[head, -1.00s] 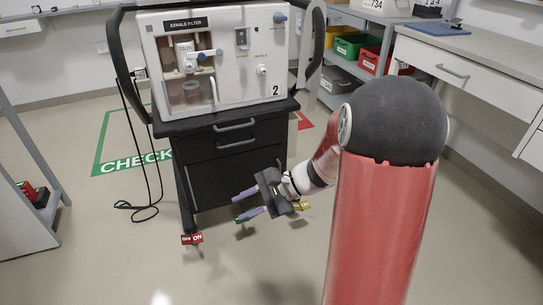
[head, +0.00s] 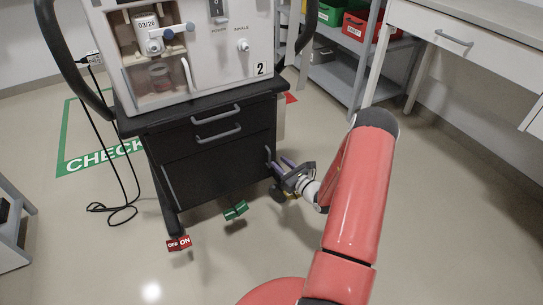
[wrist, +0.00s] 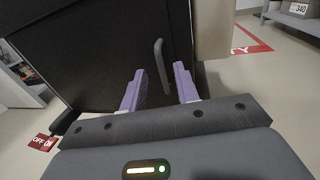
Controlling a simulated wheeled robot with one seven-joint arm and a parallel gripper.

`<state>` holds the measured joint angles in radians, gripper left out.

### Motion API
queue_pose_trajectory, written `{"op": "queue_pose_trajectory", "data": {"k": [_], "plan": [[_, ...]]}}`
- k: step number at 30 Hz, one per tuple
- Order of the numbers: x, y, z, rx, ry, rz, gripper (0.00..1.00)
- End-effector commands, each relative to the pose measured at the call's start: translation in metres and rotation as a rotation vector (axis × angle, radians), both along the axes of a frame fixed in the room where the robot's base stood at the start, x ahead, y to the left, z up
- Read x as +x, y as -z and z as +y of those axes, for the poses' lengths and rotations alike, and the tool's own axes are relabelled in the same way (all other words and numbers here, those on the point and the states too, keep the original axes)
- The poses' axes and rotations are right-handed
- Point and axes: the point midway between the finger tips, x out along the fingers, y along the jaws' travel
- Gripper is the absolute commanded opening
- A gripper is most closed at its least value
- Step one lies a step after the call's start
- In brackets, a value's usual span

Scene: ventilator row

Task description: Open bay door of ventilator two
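Ventilator two (head: 225,55), a white unit marked 2, stands on a black cart. Below its two drawers is the black bay door (head: 213,172), which looks shut. A grey upright handle (head: 267,155) sits near the door's right edge. In the wrist view the black door (wrist: 100,50) fills the upper left and the handle (wrist: 160,66) stands upright ahead. My gripper (head: 281,167) is at the cart's lower right, close to the handle. In the wrist view my gripper (wrist: 159,75) is open, its purple fingers either side of the handle's line. Whether they touch it I cannot tell.
A red OFF/ON pedal (head: 179,243) and a green pedal (head: 235,210) stick out low at the cart's front. A cable (head: 122,203) loops on the floor at left. Shelving (head: 337,75) stands behind at right. The floor before the cart is mostly clear.

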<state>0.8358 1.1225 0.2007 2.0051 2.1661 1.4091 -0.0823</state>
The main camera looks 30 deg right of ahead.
Motion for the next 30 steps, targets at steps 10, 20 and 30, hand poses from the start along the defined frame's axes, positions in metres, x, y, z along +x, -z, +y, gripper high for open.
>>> {"op": "queue_pose_trajectory", "data": {"k": [10, 20, 30], "plan": [[0.045, 0.0, 0.012, -0.002, -0.004, 0.0, 0.31], [0.049, 0.0, 0.013, -0.001, -0.003, 0.0, 0.31], [0.049, 0.0, 0.013, -0.001, -0.003, 0.0, 0.0]]}}
